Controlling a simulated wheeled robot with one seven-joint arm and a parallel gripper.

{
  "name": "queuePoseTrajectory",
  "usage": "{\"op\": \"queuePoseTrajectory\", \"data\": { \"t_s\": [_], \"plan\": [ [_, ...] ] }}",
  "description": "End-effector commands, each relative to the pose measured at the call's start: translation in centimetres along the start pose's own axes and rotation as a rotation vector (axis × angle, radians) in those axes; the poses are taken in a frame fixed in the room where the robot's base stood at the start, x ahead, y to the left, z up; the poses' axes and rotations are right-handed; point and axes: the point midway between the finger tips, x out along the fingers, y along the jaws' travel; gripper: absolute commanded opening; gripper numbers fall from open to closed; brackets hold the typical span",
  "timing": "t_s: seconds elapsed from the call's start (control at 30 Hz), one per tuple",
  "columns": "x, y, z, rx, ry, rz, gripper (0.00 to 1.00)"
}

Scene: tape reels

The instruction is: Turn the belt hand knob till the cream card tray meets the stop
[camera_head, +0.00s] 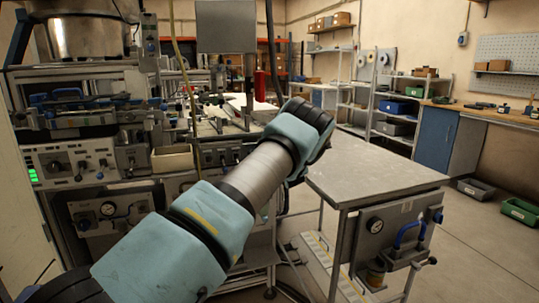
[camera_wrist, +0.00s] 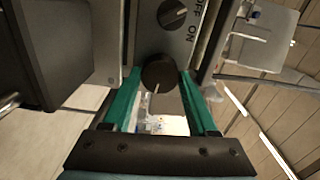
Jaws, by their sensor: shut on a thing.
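A round dark knob (camera_wrist: 158,73) with a short pale pointer line sits on a grey panel in the wrist view. My gripper (camera_wrist: 158,80) has its two green fingers on either side of this knob and is shut on it. The pointer line points down in the picture, towards the gripper's palm. In the head view my arm covers the gripper and the knob. I cannot pick out the cream card tray or the stop for certain in either view.
A second dark knob (camera_wrist: 172,13) sits just above, beside ON and OFF lettering. A machine with a control panel (camera_head: 75,162) stands at the left in the head view. A bare metal table (camera_head: 375,170) stands to the right, with open floor beyond it.

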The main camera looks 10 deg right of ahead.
Motion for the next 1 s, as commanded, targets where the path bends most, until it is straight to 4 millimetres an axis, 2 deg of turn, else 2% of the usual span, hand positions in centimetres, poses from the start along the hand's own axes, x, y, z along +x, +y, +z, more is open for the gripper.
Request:
{"op": "queuePoseTrajectory", "data": {
  "t_s": [0.67,0.7,0.93,1.0],
  "plan": [
    [-0.08,0.16,-0.07,0.062,0.001,0.002,0.03],
    [-0.08,0.16,-0.07,0.062,0.001,0.002,0.62],
    [-0.04,0.1,-0.04,0.062,0.001,0.001,0.88],
    [-0.03,0.07,-0.03,0.061,0.001,0.001,0.89]
  ]
}}
